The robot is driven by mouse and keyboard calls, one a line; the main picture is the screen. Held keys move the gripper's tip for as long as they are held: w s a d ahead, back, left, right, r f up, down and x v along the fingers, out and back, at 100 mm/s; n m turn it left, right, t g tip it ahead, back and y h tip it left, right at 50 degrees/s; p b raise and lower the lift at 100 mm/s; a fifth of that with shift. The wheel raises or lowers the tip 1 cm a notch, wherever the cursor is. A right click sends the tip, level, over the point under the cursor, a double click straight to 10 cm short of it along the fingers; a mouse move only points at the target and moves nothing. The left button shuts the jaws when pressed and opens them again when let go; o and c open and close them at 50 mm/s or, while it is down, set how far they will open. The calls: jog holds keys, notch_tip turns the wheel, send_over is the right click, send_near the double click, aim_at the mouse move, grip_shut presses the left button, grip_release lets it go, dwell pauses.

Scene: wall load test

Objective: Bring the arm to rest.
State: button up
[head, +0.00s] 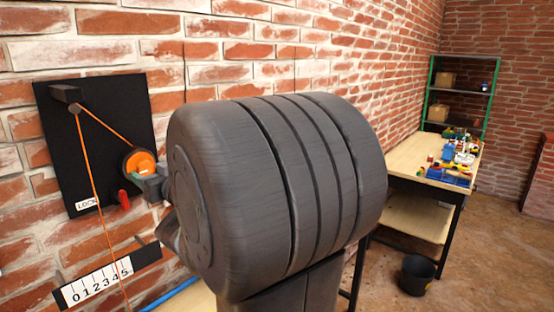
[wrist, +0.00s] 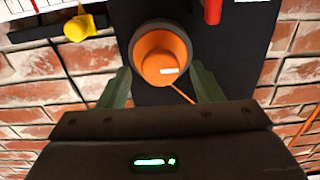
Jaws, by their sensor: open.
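My gripper (wrist: 160,72) is open, its two green fingers spread on either side of the lower part of an orange drum with a dark rim (wrist: 160,58). I cannot tell whether the fingers touch it. In the head view the drum (head: 139,162) sits on a black wall board (head: 60,140), with my gripper (head: 138,178) close against it. My large grey arm link fills the middle of the head view and hides part of the wrist.
An orange cord (head: 90,180) runs from the drum over a peg and down past a numbered scale (head: 95,284). A red lever (head: 124,200) is just below the drum, near a LOCK label. A yellow piece (wrist: 79,27) shows in the wrist view. A cluttered workbench (head: 405,165) stands right.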

aim_at(148, 170)
jog(key=x, duration=0.3)
jog(key=shift+r+p, duration=0.1)
jog(key=shift+p, duration=0.2)
jog(key=shift+w+a+f+n+b, duration=0.15)
jog(key=shift+f+n+b, duration=0.1)
jog(key=shift+n+b, duration=0.1)
jog(key=n+b, duration=0.1)
jog(key=n, duration=0.1)
jog(key=shift+r+n, duration=0.1)
jog(key=shift+n, duration=0.25)
jog(key=shift+n+b, duration=0.75)
jog(key=shift+n, duration=0.15)
jog(key=n+b, duration=0.2)
jog(key=n, duration=0.2)
jog(key=n+b, duration=0.3)
jog(key=n, duration=0.2)
jog(key=shift+n+b, duration=0.3)
jog(key=shift+n, duration=0.1)
jog(key=n+b, duration=0.1)
jog(key=n, duration=0.3)
jog(key=shift+b, duration=0.35)
